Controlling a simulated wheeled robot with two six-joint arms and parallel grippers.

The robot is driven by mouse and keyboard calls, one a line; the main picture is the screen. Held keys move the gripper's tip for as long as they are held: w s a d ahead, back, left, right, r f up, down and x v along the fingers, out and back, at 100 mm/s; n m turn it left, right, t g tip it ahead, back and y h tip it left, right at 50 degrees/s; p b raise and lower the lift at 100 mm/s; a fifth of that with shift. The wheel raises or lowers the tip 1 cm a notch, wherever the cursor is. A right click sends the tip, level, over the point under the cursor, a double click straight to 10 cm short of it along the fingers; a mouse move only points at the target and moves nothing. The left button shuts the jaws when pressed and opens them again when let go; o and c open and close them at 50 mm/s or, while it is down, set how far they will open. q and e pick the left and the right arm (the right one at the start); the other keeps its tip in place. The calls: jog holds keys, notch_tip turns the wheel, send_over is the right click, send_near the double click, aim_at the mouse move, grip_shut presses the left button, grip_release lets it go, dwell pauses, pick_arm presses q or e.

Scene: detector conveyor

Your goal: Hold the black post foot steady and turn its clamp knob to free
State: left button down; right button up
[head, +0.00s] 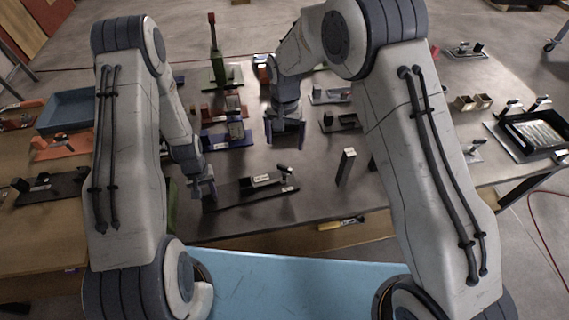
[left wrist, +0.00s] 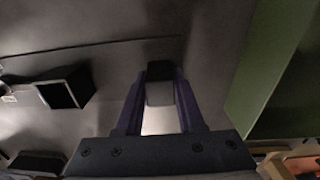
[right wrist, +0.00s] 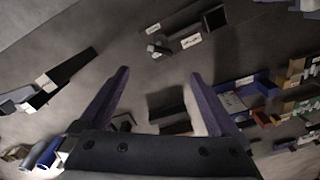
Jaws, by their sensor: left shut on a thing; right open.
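The black post foot (head: 235,196) lies near the table's front edge in the head view, a long dark plate with a block (head: 262,180) and a small clamp knob (head: 283,168) toward its right end. My left gripper (head: 207,190) is at its left end, shut on a dark piece with a grey face (left wrist: 160,92), seemingly part of the foot. The block also shows in the left wrist view (left wrist: 66,88). My right gripper (head: 284,136) is open and empty, above the table behind the foot. The right wrist view shows the knob (right wrist: 158,50) beyond its fingers.
A dark upright post with a pale top (head: 346,166) stands right of the foot. A blue fixture (head: 228,136) and a red one (head: 222,108) lie behind it. A green surface (left wrist: 265,70) is close beside my left gripper. Bare table lies in front of the foot.

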aim_at(284, 167)
notch_tip(284, 167, down, 12)
jog(key=m, duration=0.2)
jog(key=shift+m, duration=0.3)
dwell(0.3)
jog(key=c, duration=1.4)
